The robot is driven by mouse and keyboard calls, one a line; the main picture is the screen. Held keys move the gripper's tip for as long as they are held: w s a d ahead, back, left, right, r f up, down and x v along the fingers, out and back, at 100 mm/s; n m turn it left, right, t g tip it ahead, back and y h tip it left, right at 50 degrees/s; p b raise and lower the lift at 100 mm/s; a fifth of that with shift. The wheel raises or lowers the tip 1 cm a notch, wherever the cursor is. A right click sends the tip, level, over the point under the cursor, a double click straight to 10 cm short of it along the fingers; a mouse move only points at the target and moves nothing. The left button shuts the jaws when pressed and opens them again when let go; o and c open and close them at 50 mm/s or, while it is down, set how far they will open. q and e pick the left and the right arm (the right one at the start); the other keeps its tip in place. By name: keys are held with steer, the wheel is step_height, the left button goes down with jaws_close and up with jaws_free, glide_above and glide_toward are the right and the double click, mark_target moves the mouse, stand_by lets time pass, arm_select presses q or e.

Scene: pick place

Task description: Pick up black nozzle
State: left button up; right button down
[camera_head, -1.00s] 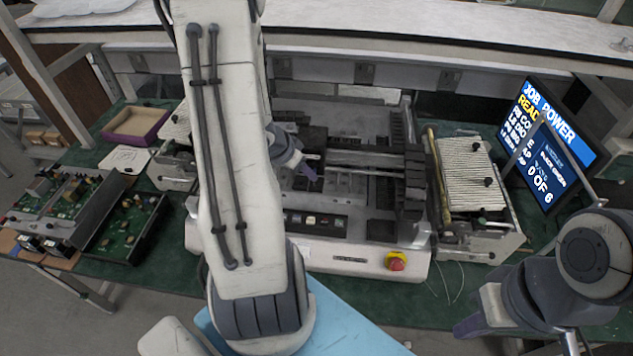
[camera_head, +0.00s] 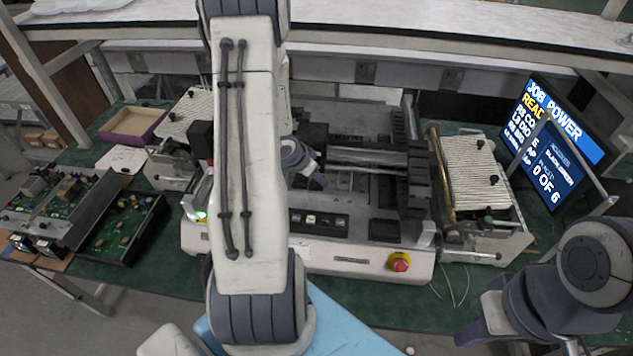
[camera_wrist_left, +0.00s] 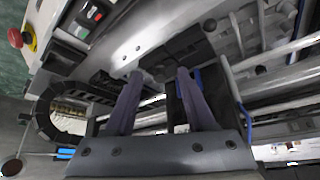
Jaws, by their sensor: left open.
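My left gripper (camera_head: 318,181) is over the middle of the pick-and-place machine (camera_head: 350,266), mostly hidden behind my own forearm. In the left wrist view its two purple-grey fingers (camera_wrist_left: 159,74) are apart with no object visibly held between them. Dark block-like parts (camera_wrist_left: 178,54) of the machine lie just beyond the fingertips. I cannot tell which dark part is the black nozzle. My right gripper (camera_head: 468,335) is low at the right, away from the machine, with its jaws seen too edge-on to tell their opening.
A red stop button (camera_head: 398,262) sits on the machine's front right. A monitor (camera_head: 552,145) stands at the right beside a ribbed feeder unit (camera_head: 472,178). Green circuit boards (camera_head: 122,225) and a purple-edged tray (camera_head: 133,125) lie at the left. A shelf (camera_head: 420,45) spans the back.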

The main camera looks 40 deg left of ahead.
arm_select(q)
jaws_close()
steer(key=shift+r, duration=0.1)
